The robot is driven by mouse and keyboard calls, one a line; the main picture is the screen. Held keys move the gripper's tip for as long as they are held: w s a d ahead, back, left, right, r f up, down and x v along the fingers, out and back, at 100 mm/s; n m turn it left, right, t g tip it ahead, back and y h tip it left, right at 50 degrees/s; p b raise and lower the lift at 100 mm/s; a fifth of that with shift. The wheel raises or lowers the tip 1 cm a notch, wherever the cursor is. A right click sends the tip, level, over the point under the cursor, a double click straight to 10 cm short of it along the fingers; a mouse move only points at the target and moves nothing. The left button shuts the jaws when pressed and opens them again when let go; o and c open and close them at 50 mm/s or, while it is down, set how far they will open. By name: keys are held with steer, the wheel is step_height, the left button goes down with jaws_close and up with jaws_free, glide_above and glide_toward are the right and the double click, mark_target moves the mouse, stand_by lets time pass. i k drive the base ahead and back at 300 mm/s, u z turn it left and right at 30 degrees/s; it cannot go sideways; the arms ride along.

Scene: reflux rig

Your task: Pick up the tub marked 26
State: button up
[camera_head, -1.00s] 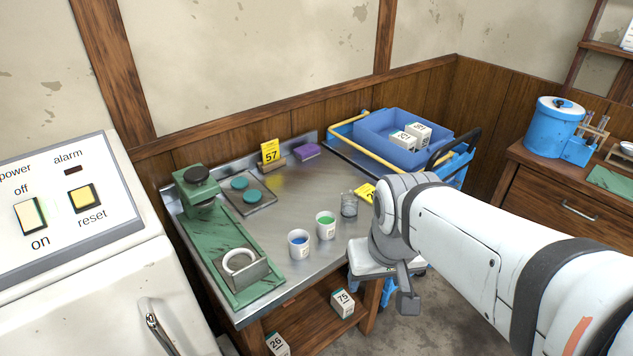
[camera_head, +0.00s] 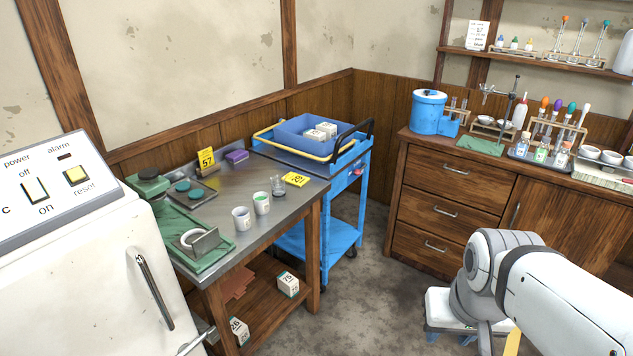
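The tub marked 26 (camera_head: 239,331) is a small white box with a dark number on its side. It stands at the front left of the wooden lower shelf (camera_head: 262,318) under the steel bench, close to the bottom of the view. A similar tub marked 75 (camera_head: 288,284) stands further right on the same shelf. My gripper (camera_head: 447,337) is low at the right, over the floor, well to the right of both tubs and apart from them. Only its white body and some blue parts below show. Its fingers are mostly hidden or cut off, so its opening cannot be told.
The steel bench (camera_head: 235,204) carries two cups, a glass, a green mat and yellow cards. A blue cart (camera_head: 345,232) with a bin (camera_head: 291,140) holding white tubs stands behind. A white cabinet (camera_head: 85,265) is at left, wooden drawers (camera_head: 440,205) at right. Open floor lies between.

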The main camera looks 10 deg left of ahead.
mark_target(261, 204)
steer(key=u, duration=0.15)
steer(key=i, duration=1.1)
steer(key=u, duration=0.85)
steer(key=i, duration=0.85)
steer(key=u, duration=0.4)
steer(key=k, duration=0.9)
steer(key=u, duration=0.2)
steer(key=i, duration=0.9)
steer(key=z, duration=0.1)
